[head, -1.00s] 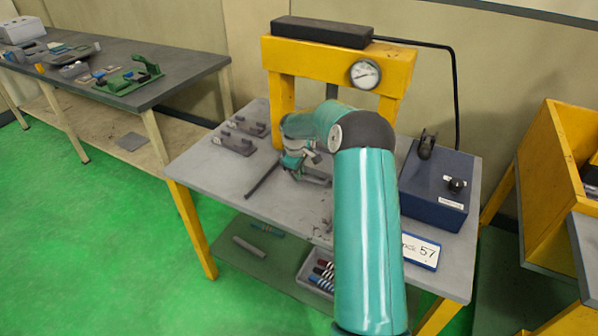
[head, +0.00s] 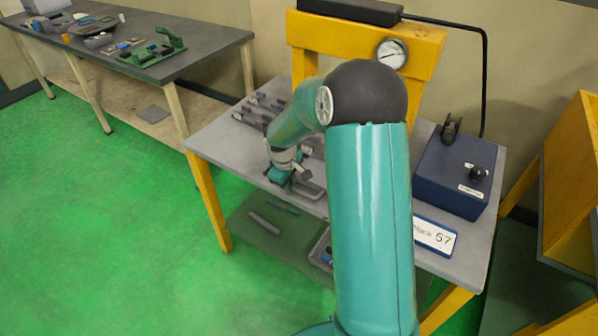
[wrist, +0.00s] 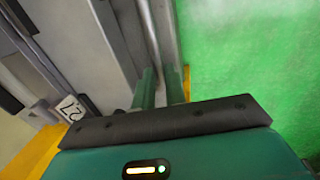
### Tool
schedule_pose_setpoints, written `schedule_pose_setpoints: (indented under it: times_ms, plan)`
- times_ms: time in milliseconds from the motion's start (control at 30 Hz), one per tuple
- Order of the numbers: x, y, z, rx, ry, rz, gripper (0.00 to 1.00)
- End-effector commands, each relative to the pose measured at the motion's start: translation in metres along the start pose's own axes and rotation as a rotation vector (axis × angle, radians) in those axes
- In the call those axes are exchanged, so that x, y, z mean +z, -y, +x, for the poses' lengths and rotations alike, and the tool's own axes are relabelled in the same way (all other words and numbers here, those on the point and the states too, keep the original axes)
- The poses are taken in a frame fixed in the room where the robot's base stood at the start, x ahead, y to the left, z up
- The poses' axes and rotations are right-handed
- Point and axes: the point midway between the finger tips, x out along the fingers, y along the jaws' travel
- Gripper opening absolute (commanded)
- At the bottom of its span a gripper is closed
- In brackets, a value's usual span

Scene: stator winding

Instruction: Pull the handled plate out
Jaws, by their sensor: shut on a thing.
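My gripper (head: 283,181) is low over the front-left part of the grey bench top. A grey flat piece (head: 308,190), which looks like the handled plate, lies right beside the fingers, near the bench's front edge. In the wrist view, long grey strips (wrist: 150,32) run away from the fingers; I cannot tell which belong to the plate.
Several small grey fixtures (head: 262,112) stand at the bench's back left. A yellow frame (head: 425,42) with a gauge (head: 392,53) rises behind. Green floor (head: 110,220) is open to the left.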

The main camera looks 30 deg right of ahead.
Motion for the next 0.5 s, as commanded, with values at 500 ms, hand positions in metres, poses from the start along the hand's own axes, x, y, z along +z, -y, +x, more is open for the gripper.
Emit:
schedule_pose_setpoints:
  times_ms: [500]
  plan:
    - [-0.002,0.019,-0.003,0.000,-0.005,-0.002,0.00]
